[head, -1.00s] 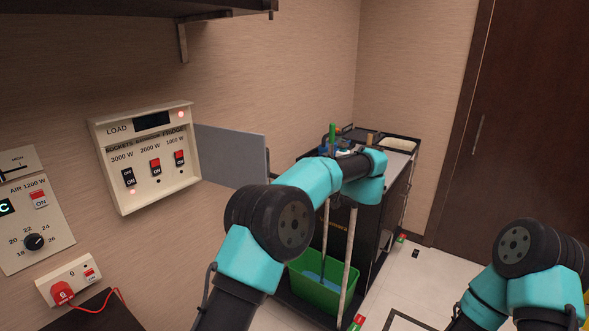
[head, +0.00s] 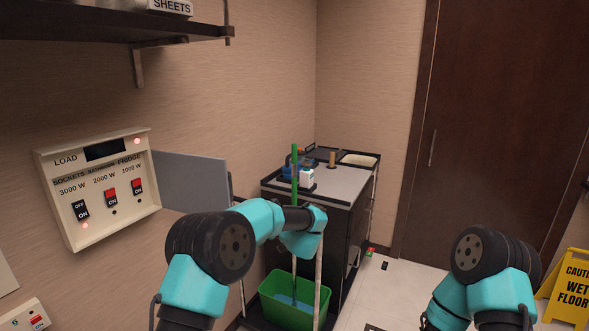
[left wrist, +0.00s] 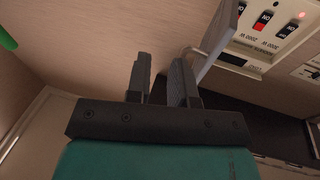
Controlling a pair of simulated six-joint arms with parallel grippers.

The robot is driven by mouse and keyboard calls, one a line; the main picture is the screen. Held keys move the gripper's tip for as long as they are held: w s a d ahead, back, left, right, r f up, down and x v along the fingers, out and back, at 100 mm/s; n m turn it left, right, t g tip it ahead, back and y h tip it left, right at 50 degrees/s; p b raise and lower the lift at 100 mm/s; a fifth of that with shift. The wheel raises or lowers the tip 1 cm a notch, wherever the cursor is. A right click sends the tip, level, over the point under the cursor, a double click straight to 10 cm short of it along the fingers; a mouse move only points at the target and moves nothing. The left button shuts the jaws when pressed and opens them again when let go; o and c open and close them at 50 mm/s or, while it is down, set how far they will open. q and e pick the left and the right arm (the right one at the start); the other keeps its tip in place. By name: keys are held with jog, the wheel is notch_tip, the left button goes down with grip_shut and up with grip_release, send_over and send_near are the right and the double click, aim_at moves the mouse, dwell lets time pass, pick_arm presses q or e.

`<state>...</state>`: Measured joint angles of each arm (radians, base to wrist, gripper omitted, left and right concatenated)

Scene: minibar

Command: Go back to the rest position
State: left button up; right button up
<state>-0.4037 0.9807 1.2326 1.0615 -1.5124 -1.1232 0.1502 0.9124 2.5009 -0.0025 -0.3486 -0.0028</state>
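My left arm reaches in from the bottom of the head view, folded forward over the front of the cleaning cart (head: 345,185); its gripper cannot be made out there. In the left wrist view my left gripper (left wrist: 160,70) shows two dark fingers apart, with only wall visible between them. Nothing is held. My right arm shows at the lower right of the head view, bent, and its gripper is out of the picture.
A load panel (head: 98,185) with switches and an open grey door (head: 190,180) is on the left wall. The cart carries a green bucket (head: 275,308). A yellow wet-floor sign (head: 570,290) stands at right. A dark shelf (head: 100,32) overhangs upper left. Floor shows between cart and sign.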

pick_arm(q)
jog(key=s+a+f+m+t+h, duration=0.1)
jog(key=a+f+m+h, duration=0.25)
jog(key=f, duration=0.55)
jog(key=s+a+f+m+t+h, duration=0.1)
jog(key=a+f+m+h, duration=0.2)
jog(key=f+h, duration=0.35)
jog(key=s+a+f+m+g+h, duration=0.1)
jog(key=s+f+h, duration=0.1)
jog(key=s+f, duration=0.35)
jog(key=s+a+f+g+h, duration=0.1)
jog(key=s+a+f+g, duration=0.15)
jog(key=f, duration=0.55)
jog(key=s+f+g+h, duration=0.2)
jog(key=s+f+g, duration=0.3)
jog(key=s, duration=1.1)
jog(key=s+a+f+g+h, duration=0.1)
jog(key=s+f+g+h, duration=0.2)
jog(key=s, duration=1.4)
notch_tip(320, 180, down, 3)
jog(key=shift+s+a+f+g, duration=0.2)
jog(key=shift+s+g, duration=0.1)
jog(key=shift+g, duration=0.85)
